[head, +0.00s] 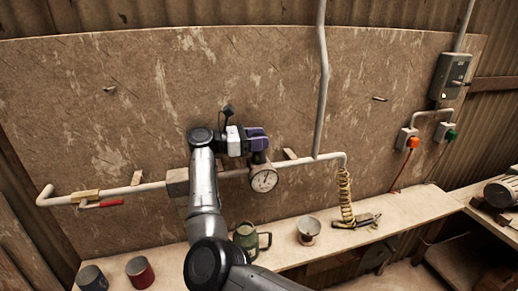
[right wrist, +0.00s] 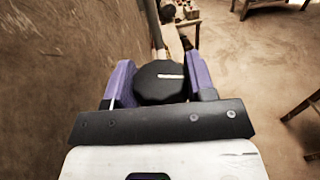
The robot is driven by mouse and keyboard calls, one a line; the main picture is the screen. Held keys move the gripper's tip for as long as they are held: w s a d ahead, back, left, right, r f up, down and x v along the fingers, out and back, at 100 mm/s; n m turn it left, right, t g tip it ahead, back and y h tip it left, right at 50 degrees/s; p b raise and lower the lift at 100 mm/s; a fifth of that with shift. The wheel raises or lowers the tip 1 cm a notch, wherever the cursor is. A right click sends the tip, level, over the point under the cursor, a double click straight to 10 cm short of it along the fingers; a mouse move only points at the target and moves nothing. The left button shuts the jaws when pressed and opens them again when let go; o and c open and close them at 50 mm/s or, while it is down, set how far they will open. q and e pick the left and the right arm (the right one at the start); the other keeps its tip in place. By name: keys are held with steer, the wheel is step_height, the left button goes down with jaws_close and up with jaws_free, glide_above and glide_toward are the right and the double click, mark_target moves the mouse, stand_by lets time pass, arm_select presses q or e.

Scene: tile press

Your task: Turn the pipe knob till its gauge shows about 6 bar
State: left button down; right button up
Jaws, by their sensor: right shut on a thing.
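The pipe knob (right wrist: 160,84) is black and round with a white line on its face, in the right wrist view. My right gripper (right wrist: 159,85) is shut on it, with one purple finger on each side. In the head view my right gripper (head: 258,140) is at the pipe, just above the gauge, and hides the knob. The round white gauge (head: 264,180) hangs below it on the pipe (head: 310,160). Its needle is too small to read. My left gripper is not in view.
A yellow coiled hose (head: 346,195) hangs at the pipe's right end. A red-handled valve (head: 100,203) is at left. A green mug (head: 247,238), a small metal cup (head: 309,230) and a red can (head: 140,271) stand on the bench (head: 420,207) below.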

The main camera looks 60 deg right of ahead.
steer(key=shift+r+m+g+y+b, duration=0.1)
steer(key=shift+m+g+y+b, duration=0.2)
steer(key=shift+m, duration=0.1)
steer(key=o, duration=0.9)
steer(key=shift+o, duration=0.2)
